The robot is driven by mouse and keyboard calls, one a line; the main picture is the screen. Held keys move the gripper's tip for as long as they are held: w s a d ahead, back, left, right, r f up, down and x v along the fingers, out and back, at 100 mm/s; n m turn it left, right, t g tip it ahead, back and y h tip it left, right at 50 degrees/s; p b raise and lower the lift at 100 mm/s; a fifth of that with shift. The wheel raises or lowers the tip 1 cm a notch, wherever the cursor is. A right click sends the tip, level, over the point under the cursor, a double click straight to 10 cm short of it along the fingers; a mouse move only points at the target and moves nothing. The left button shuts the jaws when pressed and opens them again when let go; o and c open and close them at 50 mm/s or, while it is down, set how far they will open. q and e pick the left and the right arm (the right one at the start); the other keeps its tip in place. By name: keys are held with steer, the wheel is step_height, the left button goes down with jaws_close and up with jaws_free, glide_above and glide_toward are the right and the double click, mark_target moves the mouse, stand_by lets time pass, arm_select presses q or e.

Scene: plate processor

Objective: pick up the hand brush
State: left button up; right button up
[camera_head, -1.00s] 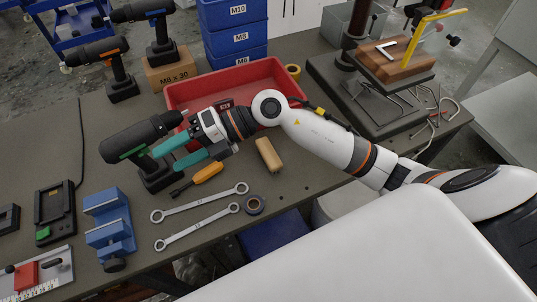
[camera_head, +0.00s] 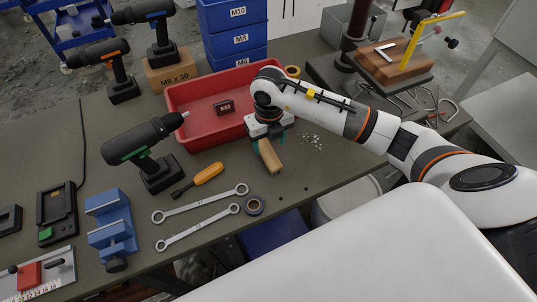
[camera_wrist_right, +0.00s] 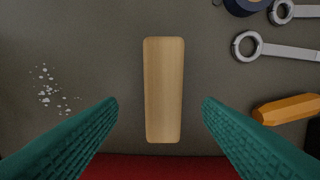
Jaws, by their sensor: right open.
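The hand brush (camera_head: 270,158) shows as a light wooden block lying on the grey workbench, in front of the red tray. It also shows in the right wrist view (camera_wrist_right: 163,90), upright in the picture; only its plain wooden top is visible. My right gripper (camera_head: 268,143) points down over the brush's far end. In the right wrist view its two teal fingers (camera_wrist_right: 160,103) are spread, one on each side of the brush, with a gap on both sides. It is open and empty. My left gripper is not in view.
The red tray (camera_head: 191,100) holds a small dark box (camera_head: 224,107). White crumbs (camera_head: 312,141) lie right of the brush. An orange-handled screwdriver (camera_head: 207,174), a tape roll (camera_head: 254,205), wrenches (camera_head: 200,205) and a green-marked drill (camera_head: 140,145) lie to the left.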

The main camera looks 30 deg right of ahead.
mark_target(268, 153)
steer(key=shift+s+a+f+p, duration=0.1)
steer(key=shift+f+p, duration=0.2)
steer(key=shift+f, duration=1.1)
steer(key=shift+s+a+f+p, duration=0.1)
steer(key=shift+f+p, duration=0.2)
steer(key=shift+f, duration=1.05)
steer(key=shift+w, duration=0.1)
steer(key=c, duration=1.1)
